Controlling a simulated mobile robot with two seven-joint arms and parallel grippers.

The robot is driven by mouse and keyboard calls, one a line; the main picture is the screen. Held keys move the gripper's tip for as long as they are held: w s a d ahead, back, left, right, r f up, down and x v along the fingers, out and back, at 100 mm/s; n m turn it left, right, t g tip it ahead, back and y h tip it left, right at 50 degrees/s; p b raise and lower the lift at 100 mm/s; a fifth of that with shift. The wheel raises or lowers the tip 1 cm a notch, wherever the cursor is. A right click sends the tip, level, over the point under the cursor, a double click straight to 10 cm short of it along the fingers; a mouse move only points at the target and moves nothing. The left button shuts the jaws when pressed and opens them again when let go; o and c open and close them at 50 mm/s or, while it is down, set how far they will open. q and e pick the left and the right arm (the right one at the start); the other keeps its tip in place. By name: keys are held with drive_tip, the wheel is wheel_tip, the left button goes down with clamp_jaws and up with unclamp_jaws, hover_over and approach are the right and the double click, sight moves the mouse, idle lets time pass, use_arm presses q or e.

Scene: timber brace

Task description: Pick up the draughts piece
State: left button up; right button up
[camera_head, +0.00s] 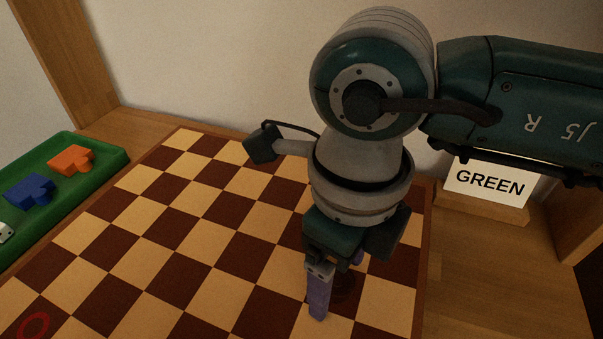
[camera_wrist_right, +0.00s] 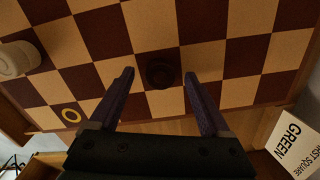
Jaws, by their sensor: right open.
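The draughts piece (camera_wrist_right: 160,73) is a dark round disc standing on a dark square of the chequered board (camera_head: 140,262). In the head view the piece (camera_head: 346,288) shows partly behind my finger. My right gripper (camera_wrist_right: 159,76) is open, with its two purple fingers on either side of the piece and a gap to each. In the head view my right gripper (camera_head: 336,292) points down over the near right part of the board. I cannot tell how far the fingertips are above the board. My left gripper is not in view.
A green tray (camera_head: 112,158) at the left holds an orange block (camera_head: 71,160), a blue block (camera_head: 30,190) and a white die (camera_head: 4,232). A sign reading GREEN (camera_head: 489,184) stands right of the board. A pale round object (camera_wrist_right: 17,60) shows at the wrist view's left.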

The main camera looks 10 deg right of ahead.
drive_tip(key=shift+f, duration=0.15)
drive_tip(key=shift+c, duration=0.3)
clamp_jaws()
